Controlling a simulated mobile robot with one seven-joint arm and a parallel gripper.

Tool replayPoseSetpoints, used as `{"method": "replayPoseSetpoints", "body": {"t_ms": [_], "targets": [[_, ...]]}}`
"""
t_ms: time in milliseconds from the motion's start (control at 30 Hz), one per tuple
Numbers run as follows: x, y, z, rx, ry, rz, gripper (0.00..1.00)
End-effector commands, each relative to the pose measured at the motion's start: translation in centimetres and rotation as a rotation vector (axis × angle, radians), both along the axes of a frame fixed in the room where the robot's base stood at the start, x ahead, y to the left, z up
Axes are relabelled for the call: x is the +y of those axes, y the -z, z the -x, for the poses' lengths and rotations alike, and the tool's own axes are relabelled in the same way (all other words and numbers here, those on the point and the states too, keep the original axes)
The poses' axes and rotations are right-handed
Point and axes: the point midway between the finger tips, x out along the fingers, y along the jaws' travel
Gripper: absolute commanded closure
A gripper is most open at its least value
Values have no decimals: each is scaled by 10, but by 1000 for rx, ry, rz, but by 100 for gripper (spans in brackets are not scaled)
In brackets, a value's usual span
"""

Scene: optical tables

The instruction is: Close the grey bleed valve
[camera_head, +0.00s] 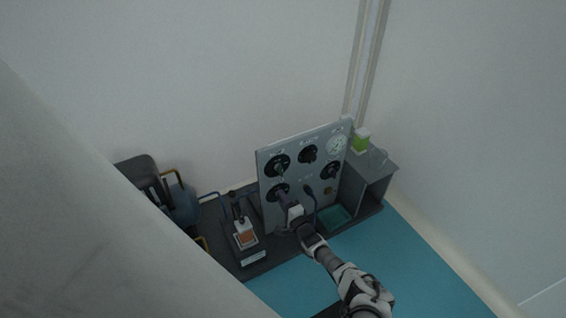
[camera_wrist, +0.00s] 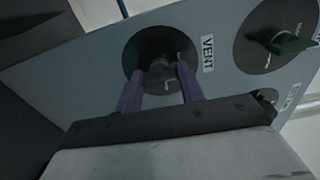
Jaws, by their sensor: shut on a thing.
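A grey upright panel (camera_head: 308,186) carries several round black dials with knobs. My gripper (camera_head: 284,198) reaches the lower-left dial from the front. In the wrist view, my gripper's (camera_wrist: 160,72) two purple fingers stand either side of a dark grey knob (camera_wrist: 162,67) and are shut on it. The knob sits at the centre of a black dial (camera_wrist: 142,48) with a white label reading VENT beside it. Fingers and shadow partly hide the knob, so its exact angle is hard to read.
A green knob (camera_wrist: 291,43) on another black dial is close by in the wrist view. A round gauge (camera_head: 337,146) is at the panel's upper right. A soldering station (camera_head: 246,240) stands left of my gripper. A grey open box (camera_head: 372,181) stands right. The blue mat (camera_head: 420,265) is clear.

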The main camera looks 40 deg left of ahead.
Motion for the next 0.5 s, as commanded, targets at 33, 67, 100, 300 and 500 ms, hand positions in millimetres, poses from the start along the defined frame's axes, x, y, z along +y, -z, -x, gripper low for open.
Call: {"method": "replayPoseSetpoints", "body": {"t_ms": [33,67,100,300,500], "targets": [[0,0,-1,-14,1,7,85],[0,0,-1,-22,1,10,85],[0,0,-1,-31,1,14,85],[0,0,0,-56,0,24,85],[0,0,0,-60,0,26,85]]}}
